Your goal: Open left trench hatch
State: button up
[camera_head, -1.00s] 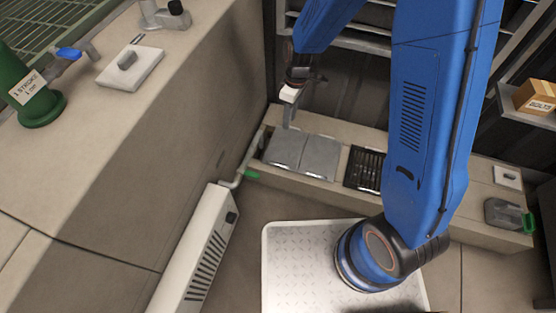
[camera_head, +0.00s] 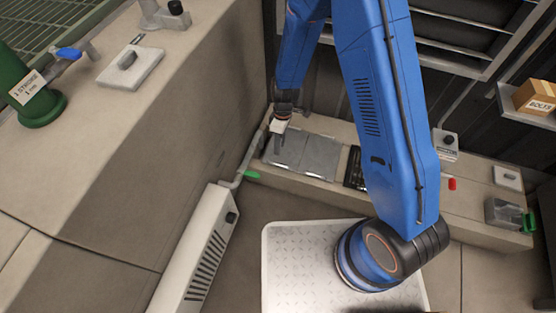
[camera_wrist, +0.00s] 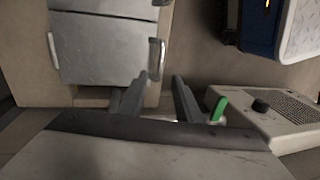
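Two grey metal trench hatches lie side by side, flat in a low beige ledge in the head view. The left hatch (camera_head: 286,149) is partly hidden behind my gripper (camera_head: 279,138), and the right hatch (camera_head: 320,158) is beside it. In the wrist view the nearer hatch (camera_wrist: 103,48) lies flat, with a bar handle (camera_wrist: 156,60) on its right edge and another bar on its left edge. My gripper (camera_wrist: 161,78) shows two separated fingers with nothing between them, just below that right-hand handle in the picture. I cannot tell whether a finger touches it.
A black grate (camera_head: 355,168) is partly hidden by my arm. A green lever (camera_head: 252,175) on a pipe and a white vented unit (camera_head: 200,245) stand left of the ledge. The lever also shows in the wrist view (camera_wrist: 219,108). Shelves with a bolts box (camera_head: 538,98) are at right.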

send_over(278, 160)
jog(key=s, duration=0.4)
jog(key=x, duration=0.3)
jog(key=w+x, duration=0.1)
jog(key=x, duration=0.2)
jog(key=w+x, duration=0.1)
jog(key=x, duration=0.2)
jog(key=shift+d+f, duration=0.25)
jog(key=shift+c, duration=0.3)
grip_shut()
